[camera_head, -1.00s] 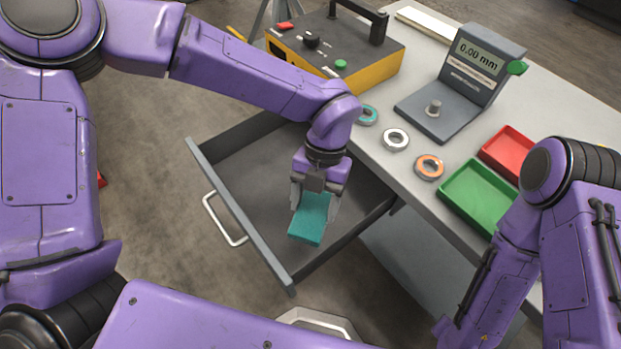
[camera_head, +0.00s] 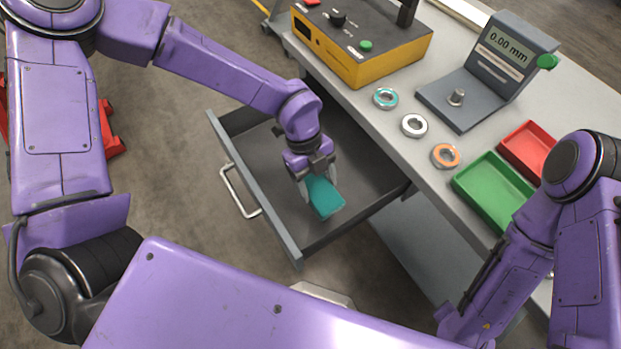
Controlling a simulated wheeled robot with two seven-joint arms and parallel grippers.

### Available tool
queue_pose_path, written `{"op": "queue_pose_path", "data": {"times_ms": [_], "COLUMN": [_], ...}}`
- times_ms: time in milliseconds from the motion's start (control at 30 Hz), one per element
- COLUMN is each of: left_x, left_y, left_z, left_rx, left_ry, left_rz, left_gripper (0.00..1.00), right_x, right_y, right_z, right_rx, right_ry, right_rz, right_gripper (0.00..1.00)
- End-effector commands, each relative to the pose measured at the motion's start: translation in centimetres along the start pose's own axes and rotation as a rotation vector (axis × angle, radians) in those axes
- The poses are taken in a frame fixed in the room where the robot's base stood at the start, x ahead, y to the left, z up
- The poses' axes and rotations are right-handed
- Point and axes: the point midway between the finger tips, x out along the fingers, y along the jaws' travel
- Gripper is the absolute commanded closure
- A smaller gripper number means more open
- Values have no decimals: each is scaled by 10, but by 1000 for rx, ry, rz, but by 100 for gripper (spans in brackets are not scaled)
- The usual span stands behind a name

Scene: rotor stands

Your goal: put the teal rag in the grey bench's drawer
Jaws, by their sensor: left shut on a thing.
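The teal rag (camera_head: 326,199) is a small folded block in the jaws of my left gripper (camera_head: 318,185). The gripper points down over the open drawer (camera_head: 370,165) and is shut on the rag. Rag and fingers appear within the drawer's outline; whether the rag touches the drawer floor I cannot tell. The drawer is pulled out from the grey bench (camera_head: 400,130), with its front panel and pale handle (camera_head: 240,192) to the left. The drawer floor around the rag looks bare. My right arm is at the right, but its gripper's fingers are not visible.
On the bench stand a yellow and black box (camera_head: 365,50), a gauge reading 0.00 mm (camera_head: 500,65), teal (camera_head: 386,98), white (camera_head: 414,125) and orange (camera_head: 446,156) rings, a red tray (camera_head: 528,150) and a green tray (camera_head: 492,190). Red equipment (camera_head: 112,135) stands on the floor at left.

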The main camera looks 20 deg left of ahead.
Motion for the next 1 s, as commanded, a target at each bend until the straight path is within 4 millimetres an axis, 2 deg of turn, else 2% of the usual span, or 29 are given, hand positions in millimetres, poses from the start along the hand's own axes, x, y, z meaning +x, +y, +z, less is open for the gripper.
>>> {"op": "queue_pose_path", "data": {"times_ms": [133, 367, 533, 833, 867, 900, 933, 1000], "left_x": [17, 34, 58, 62, 62, 62, 62, 61], "left_y": [-2, -4, -4, -5, -5, -5, -5, -5], "left_z": [30, 59, 67, 69, 69, 69, 69, 69], "left_rx": [-2, -1, 1, 1, 1, 1, 1, 1], "left_ry": [0, 0, 0, 0, 0, 0, 0, 0], "left_rz": [5, 6, 6, 3, 3, 3, 3, 3], "left_gripper": [61, 61, 61, 61, 30, 17, 7, 7], "right_x": [-7, -13, -21, -18, -17, -18, -18, -18], "right_y": [1, 1, 2, 2, 2, 2, 2, 2], "right_z": [-3, -6, -9, -7, -7, -8, -8, -8], "right_rx": [0, 0, 0, 0, 0, 0, 0, 0], "right_ry": [0, 0, 0, 0, 0, 0, 0, 0], "right_rz": [0, 0, 0, 0, 0, 0, 0, 0], "right_gripper": [57, 57, 57, 57, 57, 57, 57, 57]}}
